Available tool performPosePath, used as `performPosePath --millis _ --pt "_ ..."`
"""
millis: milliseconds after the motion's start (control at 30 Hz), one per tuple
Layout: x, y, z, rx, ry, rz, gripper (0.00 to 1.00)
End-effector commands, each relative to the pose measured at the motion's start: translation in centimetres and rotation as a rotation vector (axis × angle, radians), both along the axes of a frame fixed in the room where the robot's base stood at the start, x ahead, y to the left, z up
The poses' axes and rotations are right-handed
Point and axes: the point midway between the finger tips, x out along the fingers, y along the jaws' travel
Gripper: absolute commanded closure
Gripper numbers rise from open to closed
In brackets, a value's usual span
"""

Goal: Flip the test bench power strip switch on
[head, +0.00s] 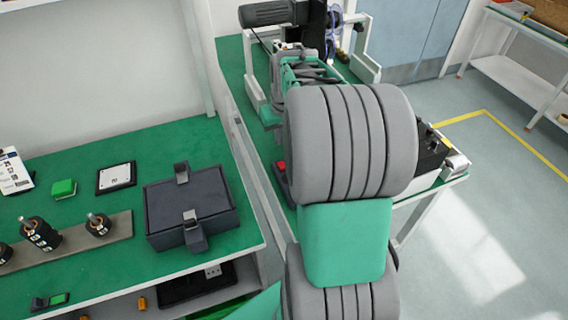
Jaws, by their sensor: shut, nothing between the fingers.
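No power strip or switch can be made out clearly. A narrow pale rail (253,160) runs along the near-left edge of the far green-topped bench (231,62); I cannot tell whether it is the strip. A small red part (281,166) shows beside my arm on that bench, partly hidden. My grey and green arm reaches up through the middle of the head view and covers much of the bench.
A dark case (165,215) with metal clasps stands on the left green bench (60,160), beside a white-faced panel (116,177) and a green block (63,188). Floor at right (480,200) is clear, with a yellow line.

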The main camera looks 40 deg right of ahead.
Motion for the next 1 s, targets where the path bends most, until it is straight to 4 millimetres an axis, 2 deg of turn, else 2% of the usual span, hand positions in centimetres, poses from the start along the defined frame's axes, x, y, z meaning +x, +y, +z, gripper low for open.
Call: performPosePath --millis 33,100,367,533,1000 --pt "0.2 -1.9 -0.9 0.004 0.004 -0.019 1.00" --pt "0.4 -2.9 -1.2 0.005 0.005 -0.024 1.00" --pt "0.4 -2.8 -1.2 0.004 0.004 -0.022 1.00" --pt "0.7 -2.8 -2.3 0.005 0.006 -0.021 1.00" --pt "2.5 -3.2 -11.7 0.006 0.007 -0.022 1.00"
